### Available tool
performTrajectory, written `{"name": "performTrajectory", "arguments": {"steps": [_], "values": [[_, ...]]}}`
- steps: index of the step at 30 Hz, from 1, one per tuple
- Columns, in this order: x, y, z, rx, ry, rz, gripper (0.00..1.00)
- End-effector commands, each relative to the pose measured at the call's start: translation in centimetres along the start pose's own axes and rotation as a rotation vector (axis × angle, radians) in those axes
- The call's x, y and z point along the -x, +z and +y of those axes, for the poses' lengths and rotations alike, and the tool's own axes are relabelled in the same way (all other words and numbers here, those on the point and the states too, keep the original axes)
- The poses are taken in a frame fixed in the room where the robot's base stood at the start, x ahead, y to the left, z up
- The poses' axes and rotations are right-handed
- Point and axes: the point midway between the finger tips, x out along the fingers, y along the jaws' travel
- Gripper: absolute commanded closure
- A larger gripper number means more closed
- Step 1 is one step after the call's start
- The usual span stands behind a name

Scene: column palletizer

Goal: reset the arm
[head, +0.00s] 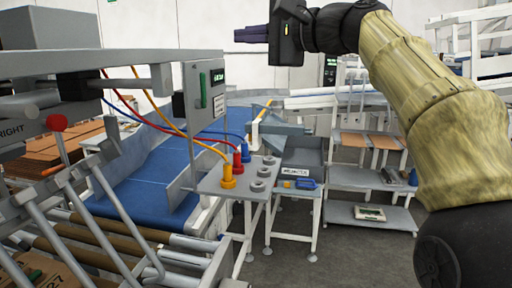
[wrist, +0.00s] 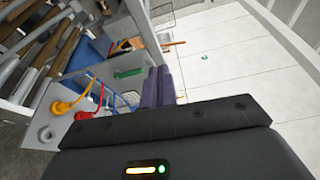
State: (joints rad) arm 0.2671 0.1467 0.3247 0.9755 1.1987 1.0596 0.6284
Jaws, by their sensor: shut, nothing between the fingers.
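My gripper (head: 250,34) is at the top middle of the head view, raised high above the work area and pointing left. Its purple fingers are shut together with nothing between them. My arm, in a tan cover, comes in from the right of the head view. The gripper touches nothing.
A blue conveyor (head: 150,195) and rollers lie at left. Shelves (head: 370,180) stand behind at right. The space around the gripper is clear.

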Motion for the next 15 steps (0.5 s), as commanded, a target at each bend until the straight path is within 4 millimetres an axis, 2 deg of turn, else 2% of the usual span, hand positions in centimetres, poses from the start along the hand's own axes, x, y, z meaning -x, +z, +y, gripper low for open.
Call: {"name": "performTrajectory", "arguments": {"steps": [11,15], "values": [[-0.9,-3.6,6.4,0.010,0.128,0.104,1.00],[-1.1,-5.2,10.0,0.022,0.202,0.150,1.00]]}}
